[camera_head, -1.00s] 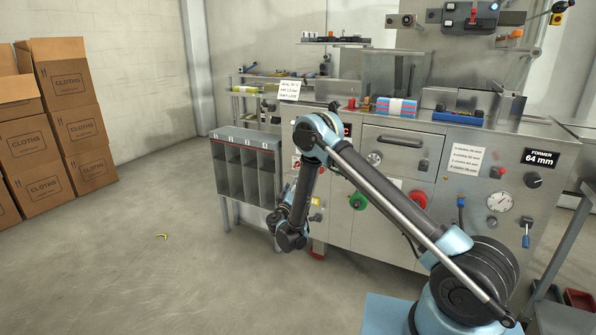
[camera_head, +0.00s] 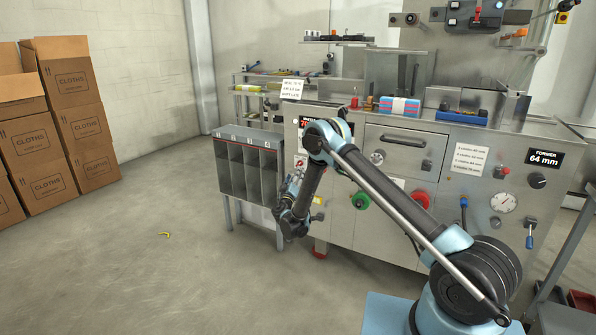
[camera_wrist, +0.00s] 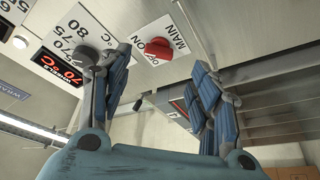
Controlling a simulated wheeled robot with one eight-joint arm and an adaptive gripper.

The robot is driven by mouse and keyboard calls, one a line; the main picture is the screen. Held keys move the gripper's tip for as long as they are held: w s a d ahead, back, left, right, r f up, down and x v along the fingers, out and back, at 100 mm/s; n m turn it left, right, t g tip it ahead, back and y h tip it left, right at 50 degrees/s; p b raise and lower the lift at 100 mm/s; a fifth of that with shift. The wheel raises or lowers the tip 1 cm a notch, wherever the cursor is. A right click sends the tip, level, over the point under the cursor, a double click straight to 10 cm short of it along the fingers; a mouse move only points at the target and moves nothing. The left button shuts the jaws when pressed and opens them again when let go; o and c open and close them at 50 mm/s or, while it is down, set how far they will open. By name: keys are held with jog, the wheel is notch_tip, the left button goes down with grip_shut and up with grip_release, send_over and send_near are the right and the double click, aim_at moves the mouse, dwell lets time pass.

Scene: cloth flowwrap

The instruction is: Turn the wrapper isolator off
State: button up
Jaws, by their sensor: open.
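The main isolator is a red rotary knob (camera_wrist: 158,47) on a white plate marked MAIN in the wrist view. In the head view it shows small on the left end of the wrapper's front (camera_head: 299,161), close above my gripper. My gripper (camera_wrist: 160,72) is open and empty. Its two blue-grey fingers stand apart below and to either side of the knob, and I see no contact. In the head view my gripper (camera_head: 295,182) points up beside the wrapper (camera_head: 395,235), partly merged with my wrist. The knob's exact setting is hard to read.
A temperature dial (camera_wrist: 85,57) and a red 70 °C display (camera_wrist: 60,68) sit left of the knob. A grey slotted rack (camera_head: 248,140) stands close left of my arm. Green (camera_head: 360,201) and red (camera_head: 420,200) buttons are farther right. Floor at left is mostly clear.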

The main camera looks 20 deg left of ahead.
jog(key=x, duration=0.7)
jog(key=c, duration=1)
